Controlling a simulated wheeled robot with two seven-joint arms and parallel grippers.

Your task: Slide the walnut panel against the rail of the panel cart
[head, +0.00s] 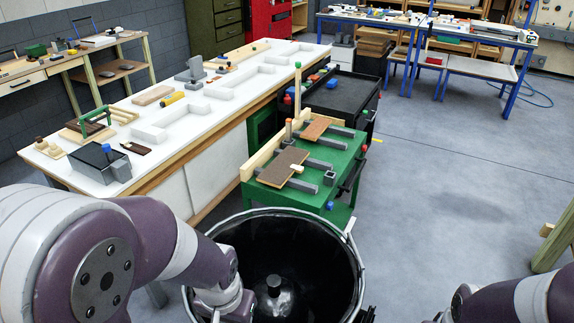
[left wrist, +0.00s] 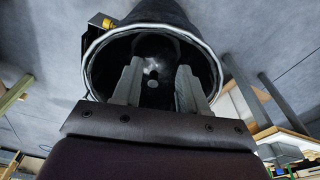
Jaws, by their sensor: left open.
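The dark brown walnut panel (head: 279,165) lies flat on the grey bars of the green panel cart (head: 322,197). A small pale block (head: 296,169) sits at its right edge. The light wooden rail (head: 252,168) runs along the cart's left side. The panel lies close to the rail; whether they touch is unclear. In the left wrist view my left gripper (left wrist: 158,68) is open and empty, its two fingers apart in front of the black drum (left wrist: 207,62). In the head view only its arm shows at the lower left, well short of the panel. My right gripper is out of view.
The open black drum (head: 318,240) stands between me and the cart. A reddish-brown panel (head: 315,129) lies farther back on the cart. A long white-topped bench (head: 190,145) with tools and blocks runs along the cart's left. Grey floor (head: 440,180) is clear to the right.

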